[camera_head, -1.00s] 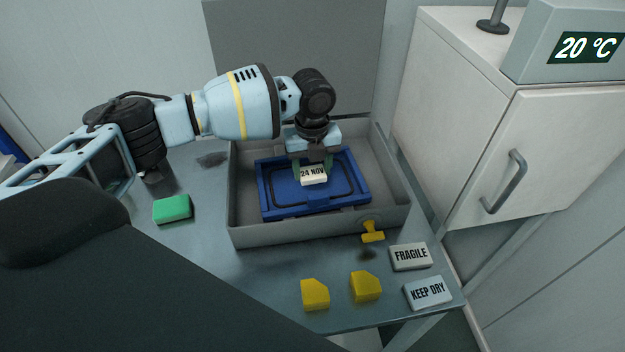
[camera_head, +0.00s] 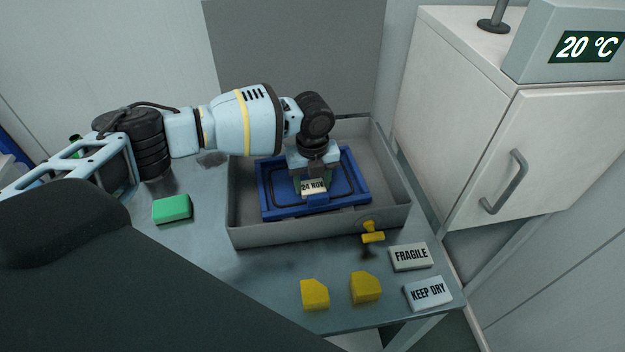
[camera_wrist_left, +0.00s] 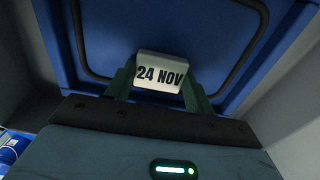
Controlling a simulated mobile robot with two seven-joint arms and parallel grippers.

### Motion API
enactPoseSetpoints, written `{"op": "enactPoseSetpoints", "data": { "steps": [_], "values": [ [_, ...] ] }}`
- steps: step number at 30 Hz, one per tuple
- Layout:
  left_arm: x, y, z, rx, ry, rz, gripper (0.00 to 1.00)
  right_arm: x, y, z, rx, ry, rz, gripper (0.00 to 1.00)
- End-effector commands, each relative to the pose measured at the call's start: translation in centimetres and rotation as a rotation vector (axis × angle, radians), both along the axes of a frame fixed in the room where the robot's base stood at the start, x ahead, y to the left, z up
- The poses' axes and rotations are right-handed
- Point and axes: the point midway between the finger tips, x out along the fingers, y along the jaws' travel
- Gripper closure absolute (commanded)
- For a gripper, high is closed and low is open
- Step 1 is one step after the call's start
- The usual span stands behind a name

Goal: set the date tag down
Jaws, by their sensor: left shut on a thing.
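The date tag (camera_head: 313,187) is a small white block marked "24 NOV". My left gripper (camera_head: 312,182) points down over the blue panel (camera_head: 348,206) and is shut on the tag. The left wrist view shows the tag (camera_wrist_left: 161,72) between two green fingers, in front of the blue panel (camera_wrist_left: 205,30) with its black seal line. The panel lies inside a grey open box (camera_head: 290,230). I cannot tell whether the tag touches the panel. My right gripper is not in view.
A green block (camera_head: 172,208) lies left of the box. Two yellow blocks (camera_head: 315,294) and the white "FRAGILE" (camera_head: 410,256) and "KEEP DRY" (camera_head: 428,293) blocks lie in front. A yellow clamp-like piece (camera_head: 372,233) stands at the box's front right. A cabinet (camera_head: 500,150) stands at right.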

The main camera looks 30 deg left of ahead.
Motion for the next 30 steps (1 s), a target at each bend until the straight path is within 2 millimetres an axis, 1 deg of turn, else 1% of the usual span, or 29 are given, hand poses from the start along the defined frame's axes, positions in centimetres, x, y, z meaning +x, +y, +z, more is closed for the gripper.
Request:
{"op": "enactPoseSetpoints", "data": {
  "steps": [1,5,6,13,17,20,30],
  "values": [
    [0.0,0.0,-0.2,0.000,0.001,0.000,0.44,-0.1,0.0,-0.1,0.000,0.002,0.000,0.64],
    [0.0,0.0,-0.1,0.000,0.001,0.000,0.27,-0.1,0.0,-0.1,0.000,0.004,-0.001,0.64],
    [0.0,0.0,-0.1,0.000,0.001,0.000,0.25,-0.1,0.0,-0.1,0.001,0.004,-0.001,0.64],
    [0.0,0.0,-0.1,0.000,0.001,0.000,0.25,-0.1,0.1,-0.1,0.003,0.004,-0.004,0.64],
    [0.0,0.0,0.6,0.000,-0.001,0.000,0.25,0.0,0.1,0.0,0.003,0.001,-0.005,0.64],
    [0.1,0.0,1.7,-0.001,-0.002,0.001,0.25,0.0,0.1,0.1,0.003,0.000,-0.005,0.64],
    [0.0,0.0,8.4,-0.001,-0.002,0.000,0.25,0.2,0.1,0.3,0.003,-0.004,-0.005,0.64]
  ]
}}
